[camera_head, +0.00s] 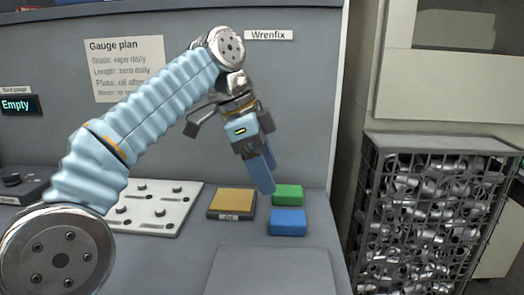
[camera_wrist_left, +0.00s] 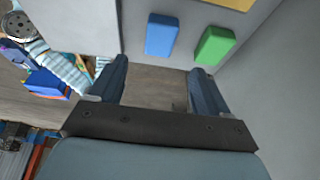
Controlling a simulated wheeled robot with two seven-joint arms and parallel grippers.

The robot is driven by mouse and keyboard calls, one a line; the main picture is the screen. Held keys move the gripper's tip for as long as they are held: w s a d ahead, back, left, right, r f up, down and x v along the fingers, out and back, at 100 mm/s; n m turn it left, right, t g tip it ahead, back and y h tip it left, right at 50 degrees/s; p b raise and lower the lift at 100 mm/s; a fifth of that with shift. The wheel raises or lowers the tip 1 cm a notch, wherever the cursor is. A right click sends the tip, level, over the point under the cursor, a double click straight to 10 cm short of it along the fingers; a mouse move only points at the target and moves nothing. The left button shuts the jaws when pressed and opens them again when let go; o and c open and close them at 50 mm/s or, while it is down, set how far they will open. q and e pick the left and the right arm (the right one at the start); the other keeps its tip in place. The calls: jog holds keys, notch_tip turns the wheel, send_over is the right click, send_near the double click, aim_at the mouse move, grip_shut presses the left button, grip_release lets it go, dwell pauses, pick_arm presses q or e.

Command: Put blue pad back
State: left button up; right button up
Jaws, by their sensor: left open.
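The blue pad (camera_head: 288,222) lies flat on the grey bench, just in front of the green pad (camera_head: 287,194). In the left wrist view the blue pad (camera_wrist_left: 161,34) lies beyond my fingertips, left of the green pad (camera_wrist_left: 215,45). My left gripper (camera_head: 262,176) is open and empty, pointing down above the bench beside the green pad, apart from the blue pad. Its two fingers also show in the left wrist view (camera_wrist_left: 158,74), with nothing between them. My right gripper is not in view.
A yellow pad (camera_head: 232,200) sits on a dark labelled holder left of the blue pad. A pale plate with knobs (camera_head: 152,207) lies further left. A wire cage of metal parts (camera_head: 425,215) stands right of the bench. The front of the bench holds a bare raised panel (camera_head: 272,270).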

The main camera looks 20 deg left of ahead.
pick_arm(q)
jog(key=shift+v, duration=0.95)
